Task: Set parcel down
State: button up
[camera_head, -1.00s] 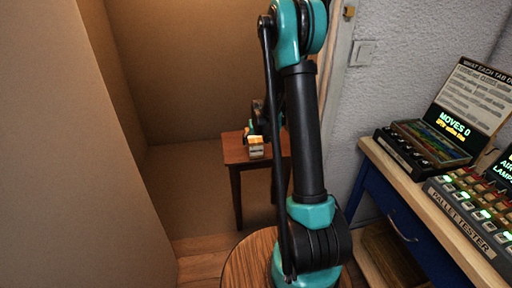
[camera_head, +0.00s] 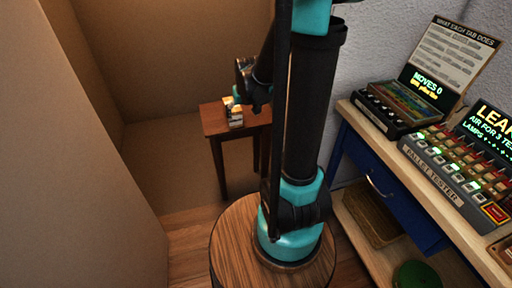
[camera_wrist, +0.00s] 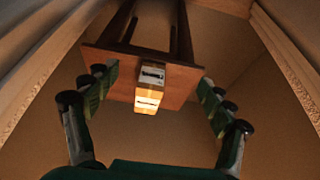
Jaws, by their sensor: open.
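The parcel (camera_head: 234,112) is a small white block with a yellow-orange part. It stands near the front left of a small brown wooden table (camera_head: 213,122). In the wrist view the parcel (camera_wrist: 150,82) rests on the tabletop (camera_wrist: 108,62), in line with the space between my fingers. My gripper (camera_wrist: 158,88) is open, its two green and black fingers spread wide apart with nothing held. In the head view my gripper (camera_head: 243,88) is just above and behind the parcel, partly hidden by my arm; touching cannot be ruled out there, but the wrist view shows a gap.
A workbench (camera_head: 398,130) with blue drawers stands at the right, carrying a pallet tester (camera_head: 455,165) and a box with a "MOVES 0" screen (camera_head: 425,88). A tan partition (camera_head: 85,150) closes the left side. Wooden floor (camera_head: 190,240) shows between.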

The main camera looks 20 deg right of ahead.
jog(key=s+f, duration=0.2)
jog(key=s, duration=1.6)
jog(key=shift+s, duration=0.4)
